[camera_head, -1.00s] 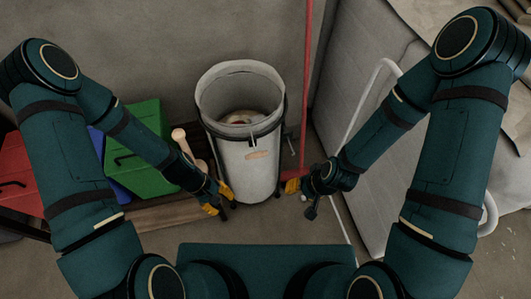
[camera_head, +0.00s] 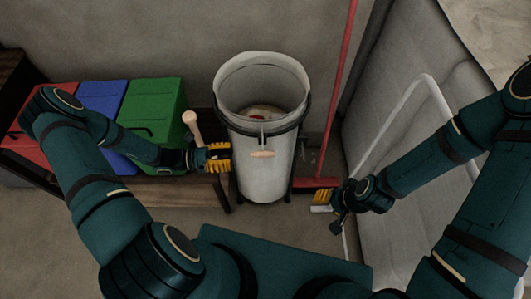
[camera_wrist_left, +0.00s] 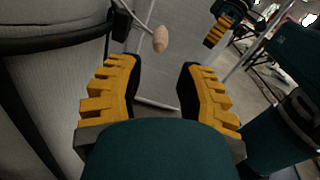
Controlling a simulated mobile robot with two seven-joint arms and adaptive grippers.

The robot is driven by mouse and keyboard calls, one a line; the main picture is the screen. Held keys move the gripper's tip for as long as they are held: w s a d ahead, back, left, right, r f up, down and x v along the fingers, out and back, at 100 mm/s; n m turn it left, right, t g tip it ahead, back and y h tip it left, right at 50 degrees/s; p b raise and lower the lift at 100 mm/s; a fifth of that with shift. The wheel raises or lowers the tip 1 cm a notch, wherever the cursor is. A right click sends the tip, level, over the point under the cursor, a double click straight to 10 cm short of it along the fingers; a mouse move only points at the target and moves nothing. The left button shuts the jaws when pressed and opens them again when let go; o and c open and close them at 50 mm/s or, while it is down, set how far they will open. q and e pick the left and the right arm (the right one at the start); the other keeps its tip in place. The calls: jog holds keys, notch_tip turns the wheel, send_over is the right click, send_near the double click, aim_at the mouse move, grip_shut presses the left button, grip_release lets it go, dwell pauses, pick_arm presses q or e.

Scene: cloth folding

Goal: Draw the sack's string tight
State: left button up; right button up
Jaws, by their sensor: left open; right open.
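The white sack (camera_head: 265,178) stands upright with its mouth wide open and some contents visible inside. A dark band (camera_head: 240,127) runs around it below the rim. A light wooden toggle (camera_head: 262,154) hangs at its front; in the left wrist view the toggle (camera_wrist_left: 160,39) hangs on a pale string (camera_wrist_left: 151,14), beyond my fingertips. My left gripper (camera_head: 222,158) is open and empty, close to the sack's left side; its two yellow fingers (camera_wrist_left: 158,78) are spread in the wrist view. My right gripper (camera_head: 319,201) is open, low and right of the sack, apart from the toggle.
Red, blue (camera_head: 101,105) and green (camera_head: 152,115) boxes stand on a wooden bench (camera_head: 178,190) at left. A wooden-handled tool (camera_head: 192,125) stands beside the sack. A red broom (camera_head: 340,90) leans behind it. A grey padded panel (camera_head: 400,90) fills the right.

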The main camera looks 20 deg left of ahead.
aim_at(264, 153)
pick_arm(q)
jog(key=b+x, duration=0.1)
jog(key=x, duration=1)
jog(key=shift+d, duration=0.15)
jog(key=shift+s, duration=0.1)
grip_shut()
